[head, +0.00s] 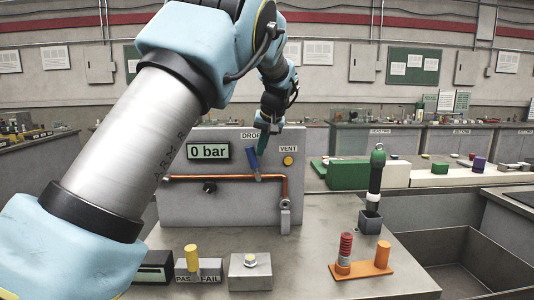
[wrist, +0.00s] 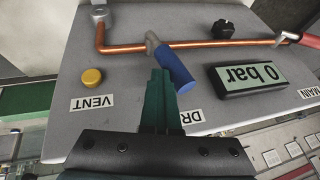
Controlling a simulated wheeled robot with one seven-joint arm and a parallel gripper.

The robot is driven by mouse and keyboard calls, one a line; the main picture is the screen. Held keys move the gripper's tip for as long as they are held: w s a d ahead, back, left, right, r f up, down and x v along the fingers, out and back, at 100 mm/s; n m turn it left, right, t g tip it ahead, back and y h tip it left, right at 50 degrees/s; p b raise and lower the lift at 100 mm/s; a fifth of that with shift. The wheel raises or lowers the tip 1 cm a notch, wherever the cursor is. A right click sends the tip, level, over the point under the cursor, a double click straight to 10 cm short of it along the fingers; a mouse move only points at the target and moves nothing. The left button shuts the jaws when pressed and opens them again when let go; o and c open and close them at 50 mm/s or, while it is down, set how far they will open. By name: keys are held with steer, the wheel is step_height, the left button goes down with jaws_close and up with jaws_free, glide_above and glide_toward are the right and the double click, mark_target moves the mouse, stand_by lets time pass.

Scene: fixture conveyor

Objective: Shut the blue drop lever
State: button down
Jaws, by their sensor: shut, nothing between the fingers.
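The blue drop lever (head: 253,162) stands up from the copper pipe on the grey panel, tilted a little to the left at its top, near the partly covered DROP label. In the wrist view, which is upside down, the blue lever (wrist: 177,70) slants from the pipe valve towards my gripper. My gripper (wrist: 159,76) has dark green fingers, shut and empty, right beside the lever's handle. In the head view my gripper (head: 263,150) is just right of the lever's upper part. I cannot tell whether they touch.
The panel (head: 240,215) carries a "0 bar" display (head: 208,152), a yellow VENT button (head: 288,161), a black knob (head: 210,187) and the copper pipe (head: 225,178). On the bench are a PASS/FAIL switch (head: 191,258), a button box (head: 250,274) and an orange stand (head: 362,268).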

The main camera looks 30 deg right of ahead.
steer(key=w+a+f+n+g+h+b, duration=0.2)
steer(key=w+a+f+g+h+b, duration=0.1)
steer(key=a+h+b, duration=0.5)
steer(key=b, duration=0.3)
steer(key=shift+w+f+g, duration=0.3)
steer(key=shift+w+f, duration=0.1)
steer(key=shift+w+a+f+b, duration=0.15)
steer(key=shift+a+b, duration=0.1)
steer(key=shift+b, duration=0.2)
